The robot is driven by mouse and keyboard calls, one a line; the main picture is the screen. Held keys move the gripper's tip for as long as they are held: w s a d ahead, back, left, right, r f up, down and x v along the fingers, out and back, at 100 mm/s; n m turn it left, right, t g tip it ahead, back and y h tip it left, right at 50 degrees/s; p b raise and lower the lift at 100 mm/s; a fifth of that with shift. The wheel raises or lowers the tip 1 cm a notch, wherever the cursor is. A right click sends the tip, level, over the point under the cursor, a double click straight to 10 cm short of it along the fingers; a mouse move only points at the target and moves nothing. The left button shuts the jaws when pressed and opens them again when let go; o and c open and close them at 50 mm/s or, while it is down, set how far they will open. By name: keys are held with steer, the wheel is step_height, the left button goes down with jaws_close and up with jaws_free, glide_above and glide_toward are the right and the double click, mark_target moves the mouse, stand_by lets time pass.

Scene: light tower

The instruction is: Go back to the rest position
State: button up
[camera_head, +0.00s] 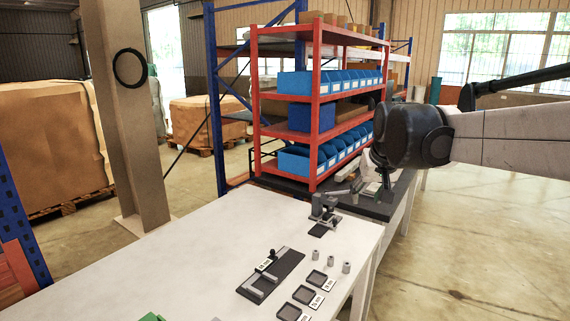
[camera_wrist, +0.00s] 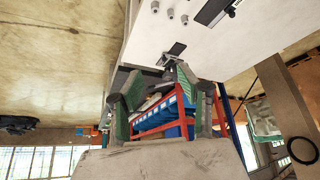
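My gripper (camera_wrist: 157,92) shows in the wrist view as two green-and-grey fingers. They stand well apart with nothing between them; the shelf shows through the gap. In the head view, my arm reaches in from the right and its dark joint hangs in front of the shelf's right side. The gripper cannot be made out clearly there. The white table (camera_head: 185,262) lies to the lower left of the arm, with a small grey device (camera_head: 324,208) at its far end. My gripper appears clear of the table and holds nothing.
A dark fixture plate (camera_head: 270,276), several small grey cylinders (camera_head: 330,260) and black square trays (camera_head: 303,294) are on the table. The red shelf (camera_head: 316,97) with blue bins (camera_head: 296,159) stands behind. A column (camera_head: 127,120) rises at left. The floor at right is open.

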steer(key=s+f, duration=0.3)
steer(key=s, duration=0.6)
steer(key=s+f, duration=0.4)
steer(key=s, duration=0.6)
steer(key=s+f+t, duration=0.1)
steer(key=s+f, duration=0.2)
steer(key=s, duration=0.7)
steer(key=shift+a+f, duration=0.15)
steer(key=shift+f, duration=0.25)
